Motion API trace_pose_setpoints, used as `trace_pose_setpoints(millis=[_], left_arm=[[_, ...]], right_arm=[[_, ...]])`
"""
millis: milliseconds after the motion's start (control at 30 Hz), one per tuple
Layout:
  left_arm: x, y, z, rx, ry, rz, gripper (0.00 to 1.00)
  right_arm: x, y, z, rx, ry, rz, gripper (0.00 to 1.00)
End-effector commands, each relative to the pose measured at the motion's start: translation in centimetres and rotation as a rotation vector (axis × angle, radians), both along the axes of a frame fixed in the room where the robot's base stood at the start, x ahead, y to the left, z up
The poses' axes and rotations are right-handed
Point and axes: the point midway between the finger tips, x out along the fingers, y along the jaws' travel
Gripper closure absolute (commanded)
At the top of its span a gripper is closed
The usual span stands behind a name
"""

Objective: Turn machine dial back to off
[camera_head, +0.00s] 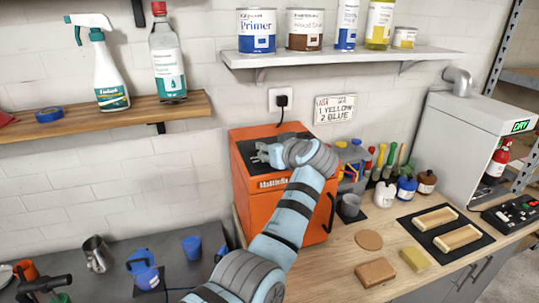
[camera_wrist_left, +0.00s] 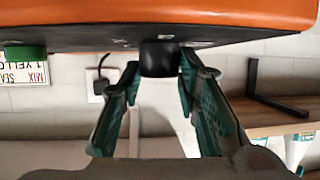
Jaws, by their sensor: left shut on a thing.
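The orange machine (camera_head: 262,200) stands on the bench against the wall, with a dark panel on its top. My left arm reaches over its front, and my left gripper (camera_head: 259,153) is at that panel. In the left wrist view, which looks upside down, the black dial (camera_wrist_left: 158,58) sits on the panel between the two fingertips of my left gripper (camera_wrist_left: 159,66). The gripper is shut on the dial. The orange machine body (camera_wrist_left: 170,14) fills the top of that view. The dial's pointer and setting cannot be made out. My right gripper is not in view.
A green button (camera_wrist_left: 25,52) is on the same panel. A black plug (camera_head: 282,101) sits in the wall outlet behind the machine. A wooden shelf (camera_head: 130,118) is at the left. Bottles and tools crowd the machine's right side. A grey machine (camera_head: 470,125) stands farther right.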

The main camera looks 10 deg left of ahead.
Motion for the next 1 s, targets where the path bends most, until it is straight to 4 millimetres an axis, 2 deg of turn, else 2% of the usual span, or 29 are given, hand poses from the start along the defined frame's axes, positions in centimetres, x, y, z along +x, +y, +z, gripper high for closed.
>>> trace_pose_setpoints(millis=[400, 967, 1000], left_arm=[[0.14, -0.06, -0.14, -0.001, 0.001, 0.134, 0.98], [0.15, -0.06, -0.16, -0.004, 0.003, 0.154, 0.98], [0.16, -0.07, -0.17, -0.004, 0.003, 0.154, 0.65]], right_arm=[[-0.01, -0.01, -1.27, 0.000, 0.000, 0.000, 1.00], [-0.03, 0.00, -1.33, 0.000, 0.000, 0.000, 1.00], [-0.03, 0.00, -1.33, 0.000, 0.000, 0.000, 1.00]])
